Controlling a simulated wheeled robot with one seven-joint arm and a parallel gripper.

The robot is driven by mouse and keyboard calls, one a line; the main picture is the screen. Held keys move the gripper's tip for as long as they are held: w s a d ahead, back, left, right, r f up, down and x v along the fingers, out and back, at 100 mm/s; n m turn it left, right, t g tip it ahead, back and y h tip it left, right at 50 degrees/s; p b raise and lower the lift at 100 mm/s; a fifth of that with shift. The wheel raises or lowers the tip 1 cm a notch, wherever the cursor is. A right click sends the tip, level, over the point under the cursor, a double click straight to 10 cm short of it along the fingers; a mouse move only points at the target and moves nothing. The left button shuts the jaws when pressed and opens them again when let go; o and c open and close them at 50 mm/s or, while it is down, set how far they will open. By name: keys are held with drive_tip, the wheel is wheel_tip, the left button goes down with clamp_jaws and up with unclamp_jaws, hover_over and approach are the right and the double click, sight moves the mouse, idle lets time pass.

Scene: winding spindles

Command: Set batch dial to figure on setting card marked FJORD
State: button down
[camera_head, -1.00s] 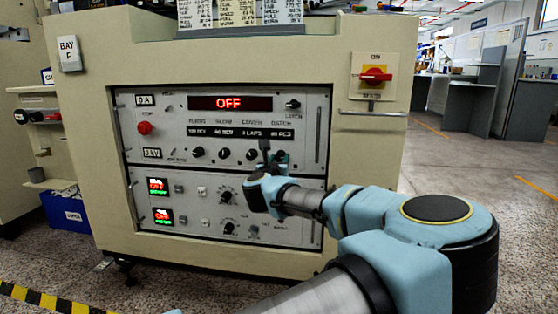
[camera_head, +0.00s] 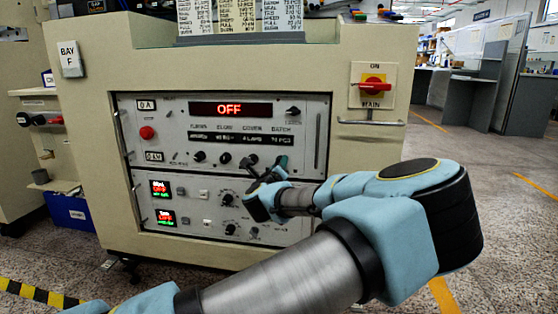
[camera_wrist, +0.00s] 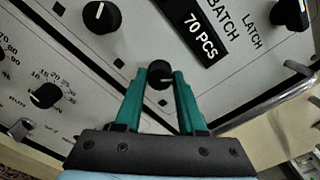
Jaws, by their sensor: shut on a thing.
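My gripper (camera_wrist: 160,84) has its two green fingers shut on the small black batch dial (camera_wrist: 160,70), one finger on each side. The batch window (camera_wrist: 193,30) above it reads 70 PCS. In the head view my gripper (camera_head: 272,169) is at the right of the upper panel, mostly covering the dial, below the batch window (camera_head: 280,137). Three setting cards (camera_head: 190,17), (camera_head: 237,15), (camera_head: 281,15) stand on top of the machine. Their print is too small to read and their tops are cut off, so I cannot tell which is marked FJORD.
A latch knob (camera_wrist: 288,14) and a metal handle (camera_wrist: 280,95) are near the dial. Other black knobs (camera_wrist: 101,16), (camera_wrist: 46,95) lie to its left. The red main switch (camera_head: 374,86) is at the right, and the wide display (camera_head: 230,109) reads OFF.

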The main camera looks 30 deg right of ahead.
drive_tip(key=shift+n+p, duration=0.85)
drive_tip(key=shift+n, duration=1.05)
drive_tip(key=c, duration=0.5)
unclamp_jaws()
drive_tip(key=p+v, duration=0.2)
drive_tip(key=v, duration=0.8)
drive_tip(key=shift+s+a, duration=0.3)
